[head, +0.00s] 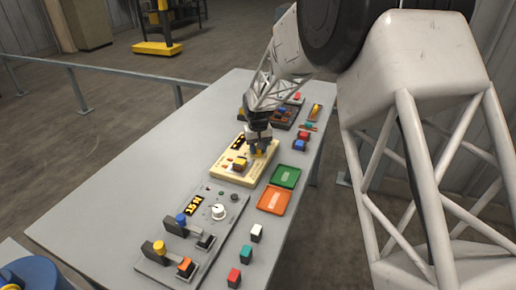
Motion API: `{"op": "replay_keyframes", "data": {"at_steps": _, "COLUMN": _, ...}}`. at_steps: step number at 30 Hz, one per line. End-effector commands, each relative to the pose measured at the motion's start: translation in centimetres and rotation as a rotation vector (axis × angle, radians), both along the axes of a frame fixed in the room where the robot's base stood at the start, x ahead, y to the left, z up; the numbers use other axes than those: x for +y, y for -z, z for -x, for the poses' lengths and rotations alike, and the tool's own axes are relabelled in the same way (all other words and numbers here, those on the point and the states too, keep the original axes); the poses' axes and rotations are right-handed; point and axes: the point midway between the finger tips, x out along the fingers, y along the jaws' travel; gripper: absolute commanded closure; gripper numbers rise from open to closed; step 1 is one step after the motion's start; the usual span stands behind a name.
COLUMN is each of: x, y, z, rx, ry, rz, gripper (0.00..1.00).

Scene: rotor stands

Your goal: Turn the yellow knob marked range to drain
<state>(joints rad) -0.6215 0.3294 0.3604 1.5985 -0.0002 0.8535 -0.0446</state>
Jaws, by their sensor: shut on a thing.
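A cream panel (229,177) lies on the grey table, with a dark display at its far left edge and a yellow-topped control (239,163) on a dark base. My gripper (259,151) is pointed down over the right part of this panel. It is shut on what looks like a yellow knob (265,150), of which only a small part shows beside the dark fingers. The fingers hide the rest of the knob, its pointer and its marks. The panel lettering is too small to read, so I cannot tell the knob's setting.
A grey panel (228,212) with a white dial (218,211) and blue and yellow levers lies nearer. Green (285,176) and orange (273,200) trays lie to the right. Several small blocks stand along the right edge. A dark panel (283,116) lies behind my gripper. The table's left side is clear.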

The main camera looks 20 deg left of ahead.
Motion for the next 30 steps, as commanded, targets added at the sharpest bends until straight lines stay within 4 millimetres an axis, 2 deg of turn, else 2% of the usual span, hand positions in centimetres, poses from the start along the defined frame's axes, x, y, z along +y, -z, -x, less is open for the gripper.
{"op": "replay_keyframes", "data": {"at_steps": 11, "x": 0.04, "y": -0.06, "z": -0.03, "rx": -0.001, "ry": 0.008, "rz": -0.001, "gripper": 0.88}}
{"op": "replay_keyframes", "data": {"at_steps": 12, "x": 0.04, "y": -0.06, "z": -0.03, "rx": -0.001, "ry": 0.008, "rz": -0.001, "gripper": 0.63}}
{"op": "replay_keyframes", "data": {"at_steps": 17, "x": 0.02, "y": -0.03, "z": -0.02, "rx": -0.001, "ry": 0.008, "rz": -0.001, "gripper": 0.39}}
{"op": "replay_keyframes", "data": {"at_steps": 30, "x": 0.02, "y": -0.57, "z": -0.02, "rx": -0.001, "ry": 0.007, "rz": -0.001, "gripper": 0.39}}
